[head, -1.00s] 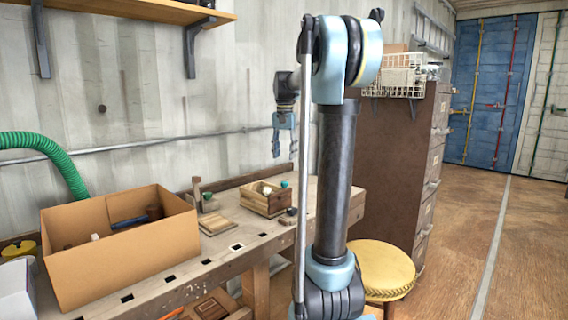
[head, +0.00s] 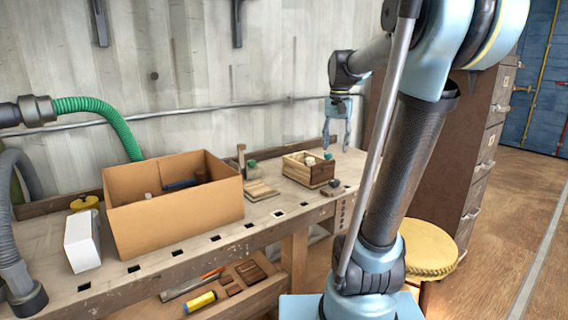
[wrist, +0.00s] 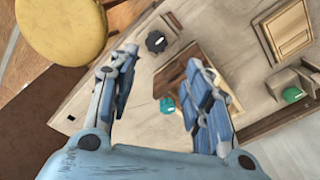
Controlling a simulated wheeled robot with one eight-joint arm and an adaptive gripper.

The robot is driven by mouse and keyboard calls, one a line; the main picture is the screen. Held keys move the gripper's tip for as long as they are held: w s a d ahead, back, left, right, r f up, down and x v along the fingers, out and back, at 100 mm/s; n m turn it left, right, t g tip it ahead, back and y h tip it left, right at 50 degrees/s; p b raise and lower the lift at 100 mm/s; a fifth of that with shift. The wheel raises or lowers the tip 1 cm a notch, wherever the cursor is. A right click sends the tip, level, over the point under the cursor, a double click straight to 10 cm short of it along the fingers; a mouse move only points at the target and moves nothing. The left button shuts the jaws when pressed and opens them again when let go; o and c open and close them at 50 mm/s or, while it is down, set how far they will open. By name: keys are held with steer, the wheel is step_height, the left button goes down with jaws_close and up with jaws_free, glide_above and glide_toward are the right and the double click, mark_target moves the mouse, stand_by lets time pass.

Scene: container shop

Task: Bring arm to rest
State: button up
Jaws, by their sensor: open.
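My gripper (head: 336,148) hangs from my bent arm, pointing down, with its two fingers apart and nothing between them. In the head view it appears above and slightly right of a small wooden box (head: 295,174) on the workbench. In the wrist view my gripper (wrist: 163,62) is open over the bench, and its right finger covers part of the wooden box (wrist: 172,84). A teal round thing (wrist: 167,105) shows between the fingers, below their tips and apart from them.
The workbench (head: 215,248) carries a cardboard box (head: 180,215), a white carton (head: 82,243) and wooden pieces (head: 260,190). A yellow stool (head: 428,248) and a brown drawer cabinet (head: 480,165) stand at the right. A green hose (head: 110,115) hangs at the left. Floor is open at far right.

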steer(key=s+f+n+t, duration=0.1)
steer(key=s+f+n, duration=0.3)
steer(key=s+f, duration=1.8)
steer(key=shift+s+d+t, duration=0.2)
steer(key=shift+s+t, duration=0.1)
steer(key=shift+s, duration=0.15)
steer(key=shift+w+f, duration=0.2)
steer(key=shift+w, duration=0.3)
